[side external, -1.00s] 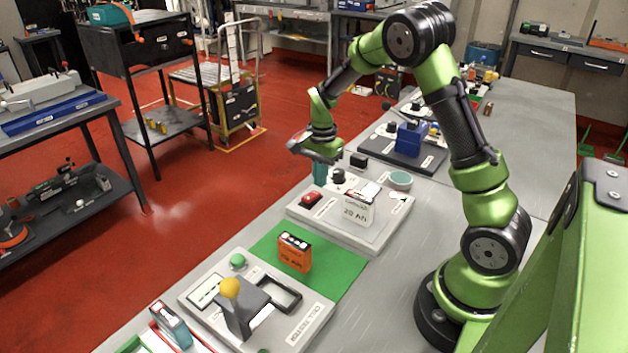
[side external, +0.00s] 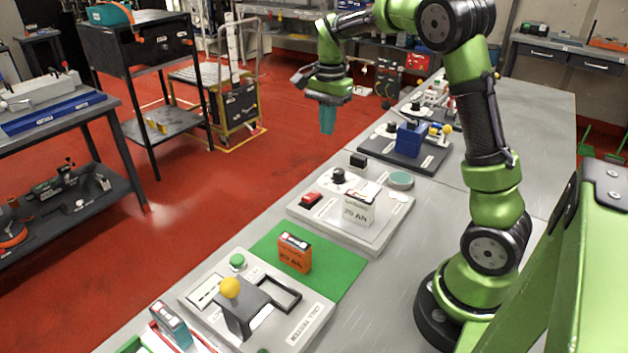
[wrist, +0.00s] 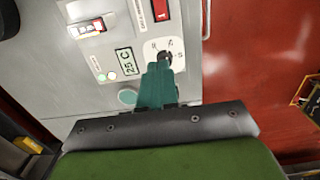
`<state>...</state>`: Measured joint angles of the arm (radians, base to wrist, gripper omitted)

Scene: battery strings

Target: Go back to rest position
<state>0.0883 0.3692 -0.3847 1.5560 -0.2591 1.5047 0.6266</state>
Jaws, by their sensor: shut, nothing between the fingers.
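My gripper (side external: 327,118) hangs in the air over the far left edge of the workbench (side external: 420,260), its teal fingers pointing down. The fingers are together with nothing between them. In the wrist view, the closed fingers (wrist: 157,85) show in front of the grey station with a "25 C" display and a dark knob. A white battery (side external: 359,206) stands on that grey station (side external: 330,222). An orange battery (side external: 294,253) stands on the green mat (side external: 335,283). My gripper is clear of both batteries.
A tester with a yellow-balled lever (side external: 229,288) is at the front. A dark board (side external: 380,155) with a blue block (side external: 409,139) lies farther back. Another battery (side external: 171,322) is at the bottom left. The bench's right side is bare; red floor lies to the left.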

